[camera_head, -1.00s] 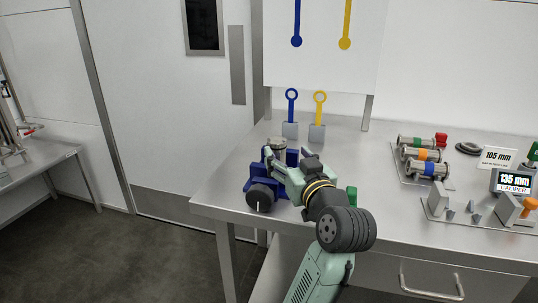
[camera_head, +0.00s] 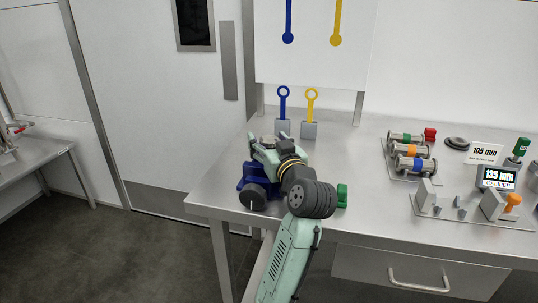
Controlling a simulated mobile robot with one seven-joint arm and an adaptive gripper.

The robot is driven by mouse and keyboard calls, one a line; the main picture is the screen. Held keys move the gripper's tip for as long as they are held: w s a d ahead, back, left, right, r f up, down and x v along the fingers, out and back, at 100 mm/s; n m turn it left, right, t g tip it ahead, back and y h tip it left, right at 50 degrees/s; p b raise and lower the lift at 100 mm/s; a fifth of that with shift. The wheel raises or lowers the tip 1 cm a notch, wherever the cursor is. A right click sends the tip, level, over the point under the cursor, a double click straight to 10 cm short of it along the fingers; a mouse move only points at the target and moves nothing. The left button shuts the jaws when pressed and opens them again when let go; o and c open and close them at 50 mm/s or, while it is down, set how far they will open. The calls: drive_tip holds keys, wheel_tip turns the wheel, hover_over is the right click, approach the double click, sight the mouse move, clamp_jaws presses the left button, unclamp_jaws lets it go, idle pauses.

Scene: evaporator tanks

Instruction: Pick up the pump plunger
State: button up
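A blue pump-like unit (camera_head: 247,180) with a round black knob (camera_head: 252,197) stands at the left front corner of the steel bench. A grey metal cylindrical top (camera_head: 267,140) shows just above and behind my gripper; I cannot tell whether it is the pump plunger. My gripper (camera_head: 268,146) is over the blue unit, close to this metal part. The wrist and gripper body hide much of the unit. The fingers are small and partly hidden, so their opening and any contact are unclear.
Blue (camera_head: 283,108) and yellow (camera_head: 311,110) ring-handled tools stand in grey blocks behind the unit. A green piece (camera_head: 342,195) lies right of my wrist. Banded metal cylinders (camera_head: 410,150) and a caliper display (camera_head: 497,178) are farther right. The middle bench is clear.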

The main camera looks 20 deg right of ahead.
drive_tip(key=shift+r, duration=0.1)
clamp_jaws()
idle(0.5)
